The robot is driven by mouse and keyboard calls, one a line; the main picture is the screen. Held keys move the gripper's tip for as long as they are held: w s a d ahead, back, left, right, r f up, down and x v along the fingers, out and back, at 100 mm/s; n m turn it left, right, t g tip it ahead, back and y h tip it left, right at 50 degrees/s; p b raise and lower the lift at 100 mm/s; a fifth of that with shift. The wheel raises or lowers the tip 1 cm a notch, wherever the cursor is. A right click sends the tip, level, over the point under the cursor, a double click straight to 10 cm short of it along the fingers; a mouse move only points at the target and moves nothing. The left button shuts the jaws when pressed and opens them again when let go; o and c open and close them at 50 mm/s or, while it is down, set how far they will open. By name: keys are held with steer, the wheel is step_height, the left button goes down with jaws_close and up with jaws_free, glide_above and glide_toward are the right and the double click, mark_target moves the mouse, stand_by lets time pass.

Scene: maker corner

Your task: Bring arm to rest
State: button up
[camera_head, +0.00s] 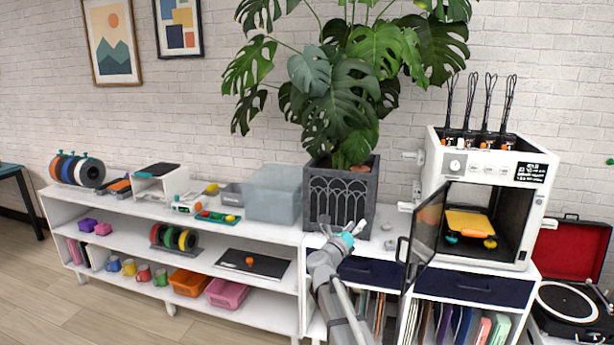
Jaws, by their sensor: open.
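My gripper (354,229) is at the end of my grey arm, in the lower middle of the head view. It is in front of the dark planter (340,200), above the white cabinet's top. Its fingers are small in the picture and look apart, with nothing seen between them. The arm rises from the bottom edge and bends toward the planter. I cannot tell whether the gripper touches the planter or the cabinet top.
A white 3D printer (488,180) stands right of my arm, its dark door (425,235) swung open toward the arm. A translucent bin (273,195) stands left of the planter. A record player (568,300) is at far right. Open floor (60,300) lies at left.

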steer(key=s+a+f+n+g+y+p, duration=0.2)
steer(key=s+a+f+n+y, duration=0.2)
steer(key=n+y, duration=0.75)
steer(key=s+a+f+n+g+y+p, duration=0.2)
steer(key=s+a+f+n+y, duration=0.25)
steer(key=n, duration=1.25)
steer(key=s+d+f+n+g+h+p, duration=0.1)
steer(key=s+d+f+n+g, duration=0.1)
steer(key=s, duration=0.6)
steer(key=s+d+f+n+g+h+p, duration=0.1)
steer(key=s+d+n+g, duration=0.3)
steer(key=s, duration=0.4)
steer(key=s+d+f+n+g+p, duration=0.1)
steer(key=s+d+f+n+g, duration=0.2)
steer(key=s+g, duration=0.3)
steer(key=shift+s+d+f+h+p, duration=0.4)
steer(key=shift+s+d, duration=0.35)
steer(key=shift+s, duration=0.2)
